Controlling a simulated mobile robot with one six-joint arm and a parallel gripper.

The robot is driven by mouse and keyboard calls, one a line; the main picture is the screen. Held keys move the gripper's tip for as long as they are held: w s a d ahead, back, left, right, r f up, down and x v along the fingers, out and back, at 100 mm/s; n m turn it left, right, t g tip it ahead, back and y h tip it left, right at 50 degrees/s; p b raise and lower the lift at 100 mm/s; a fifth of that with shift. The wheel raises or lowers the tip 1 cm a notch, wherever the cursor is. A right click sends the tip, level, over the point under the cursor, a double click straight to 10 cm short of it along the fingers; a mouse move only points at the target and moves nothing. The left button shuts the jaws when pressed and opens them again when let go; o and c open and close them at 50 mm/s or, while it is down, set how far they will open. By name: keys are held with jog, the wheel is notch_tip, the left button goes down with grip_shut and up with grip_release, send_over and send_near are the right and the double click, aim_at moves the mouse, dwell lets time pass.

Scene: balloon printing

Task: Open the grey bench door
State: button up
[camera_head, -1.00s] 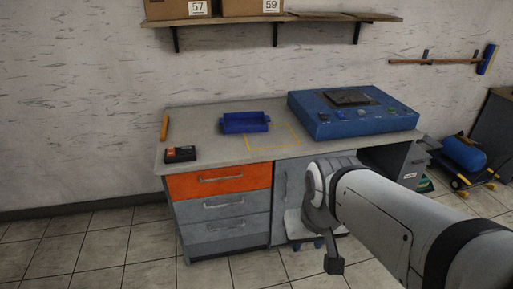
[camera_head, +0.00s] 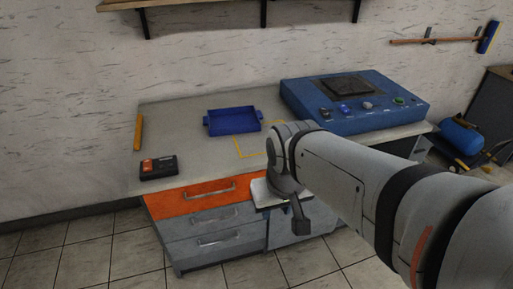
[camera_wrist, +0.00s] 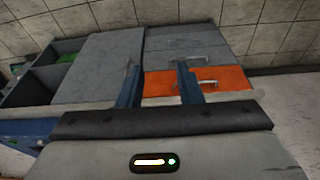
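The grey bench door (camera_wrist: 98,68) is a flat grey panel beside the drawers in the wrist view and appears shut. In the head view its visible lower part (camera_head: 292,228) shows under my arm, which hides the rest. My gripper (camera_wrist: 160,86) is open and empty, its two blue fingers apart in front of the bench. The left finger overlaps the door's edge near the drawers; the right finger overlaps the orange drawer (camera_wrist: 233,78). A small handle-like shape shows by the left finger, but it is unclear. I cannot see contact.
Grey drawers (camera_head: 212,240) with bar handles sit below the orange one. On the bench top (camera_head: 180,115) are a blue tray (camera_head: 232,122), a black-and-orange box (camera_head: 159,167) and a blue machine (camera_head: 350,105). Open compartments (camera_wrist: 30,88) lie beyond the door.

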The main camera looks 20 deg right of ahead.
jog(key=w+a+f+m+y+b, duration=0.2)
jog(key=w+f+m+y+b, duration=0.5)
jog(key=f, duration=0.3)
jog(key=w+a+f+m+y+b, duration=0.2)
jog(key=w+f+m+y+b, duration=0.3)
jog(key=w+f+m, duration=0.4)
jog(key=w+d+f+m+t+y+b, duration=0.1)
jog(key=w+d+f+m+t+b, duration=0.45)
jog(key=w+d+f+t, duration=0.35)
jog(key=w+d+f+m+t+h+b, duration=0.2)
jog(key=d+f+m+t+h+b, duration=0.3)
jog(key=d+f+m+h, duration=0.85)
jog(key=w+f+n+t+y, duration=0.1)
jog(key=w+f+y, duration=0.2)
jog(key=w, duration=0.4)
jog(key=shift+w+d+y+p, duration=0.3)
jog(key=shift+w+y, duration=0.05)
jog(key=shift+y, duration=0.3)
jog(key=shift+f, duration=0.1)
